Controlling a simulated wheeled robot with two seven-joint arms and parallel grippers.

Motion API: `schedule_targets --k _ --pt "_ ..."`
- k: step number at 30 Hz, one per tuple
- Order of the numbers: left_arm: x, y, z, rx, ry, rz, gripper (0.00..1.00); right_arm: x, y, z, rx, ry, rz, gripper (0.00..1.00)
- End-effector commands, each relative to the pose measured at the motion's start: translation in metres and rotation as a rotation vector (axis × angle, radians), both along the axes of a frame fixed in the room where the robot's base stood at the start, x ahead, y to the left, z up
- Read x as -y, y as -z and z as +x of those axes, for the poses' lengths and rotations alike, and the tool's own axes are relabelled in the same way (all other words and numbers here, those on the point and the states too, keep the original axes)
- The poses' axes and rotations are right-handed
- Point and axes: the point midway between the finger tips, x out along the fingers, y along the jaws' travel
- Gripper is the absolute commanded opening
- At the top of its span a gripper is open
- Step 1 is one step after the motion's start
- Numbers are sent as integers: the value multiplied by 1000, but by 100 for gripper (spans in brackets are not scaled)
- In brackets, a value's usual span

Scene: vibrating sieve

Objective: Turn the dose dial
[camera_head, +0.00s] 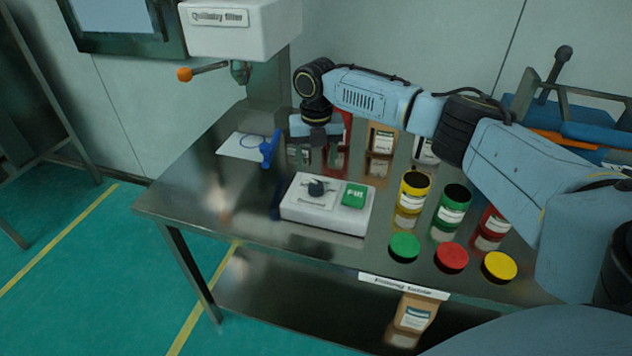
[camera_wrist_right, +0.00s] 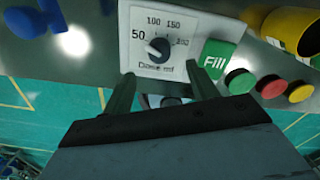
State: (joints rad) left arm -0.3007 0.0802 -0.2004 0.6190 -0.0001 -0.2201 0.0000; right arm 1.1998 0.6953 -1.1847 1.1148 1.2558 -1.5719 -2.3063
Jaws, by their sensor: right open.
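The dose dial (camera_head: 317,187) is a dark round knob on a white panel on top of a white box (camera_head: 325,218) on the steel table. In the right wrist view the dial (camera_wrist_right: 158,48) has printed marks 50, 100, 150 and 200 around it; its white pointer seems turned toward the 50 side. A green Fill button (camera_head: 354,195) sits to its right. My right gripper (camera_head: 316,150) is behind the box, apart from the dial. In the wrist view its fingers (camera_wrist_right: 163,92) are spread, with no object seen held between them. My left gripper is out of view.
Yellow, green and red open jars (camera_head: 451,208) stand right of the box, with green, red and yellow lids (camera_head: 451,257) in front. A blue object (camera_head: 268,150) and a white sheet (camera_head: 240,146) are at the left. Pouches (camera_head: 381,141) stand behind. The table's front left is clear.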

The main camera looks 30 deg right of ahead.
Motion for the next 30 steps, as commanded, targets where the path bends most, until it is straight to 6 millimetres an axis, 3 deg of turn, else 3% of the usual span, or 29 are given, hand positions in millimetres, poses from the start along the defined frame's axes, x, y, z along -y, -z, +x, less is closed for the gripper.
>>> schedule_targets --k 3,9,15,23,30 --pt "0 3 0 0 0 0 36 0 28 -1 -2 1 0 58" --pt "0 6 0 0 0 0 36 -1 59 0 -2 1 1 58" --pt "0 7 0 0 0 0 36 -1 73 0 0 1 1 58" --pt "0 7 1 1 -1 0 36 -1 74 0 1 1 0 58" --pt "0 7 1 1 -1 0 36 -1 74 0 1 1 0 31"
